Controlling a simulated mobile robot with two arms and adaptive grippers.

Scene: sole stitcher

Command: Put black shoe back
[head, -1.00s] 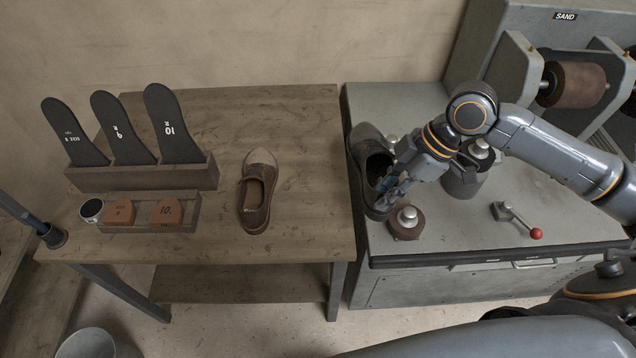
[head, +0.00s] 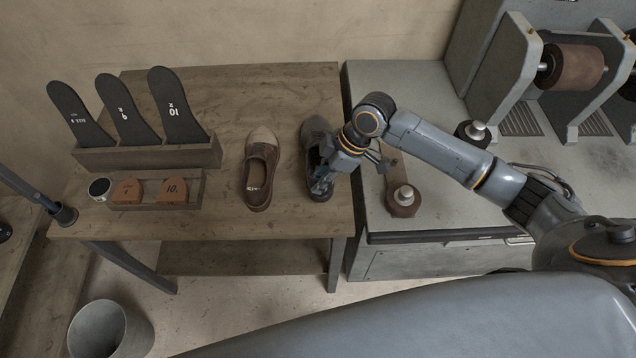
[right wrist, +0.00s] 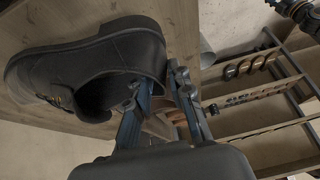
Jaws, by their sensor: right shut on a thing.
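The black shoe (head: 313,134) is over the right end of the wooden table (head: 230,222), to the right of a brown shoe (head: 260,170). My right gripper (head: 322,186) is shut on the black shoe at its near end. In the right wrist view the black shoe (right wrist: 85,62) fills the upper left, and my right gripper (right wrist: 160,95) has one finger inside its opening and one outside. I cannot tell whether the sole touches the table. My left gripper is not in view.
A wooden rack (head: 165,155) with several dark insoles stands at the table's left, with a small tray (head: 190,203) before it. The grey machine (head: 430,180) with metal knobs stands to the right. A bin (head: 112,330) is on the floor.

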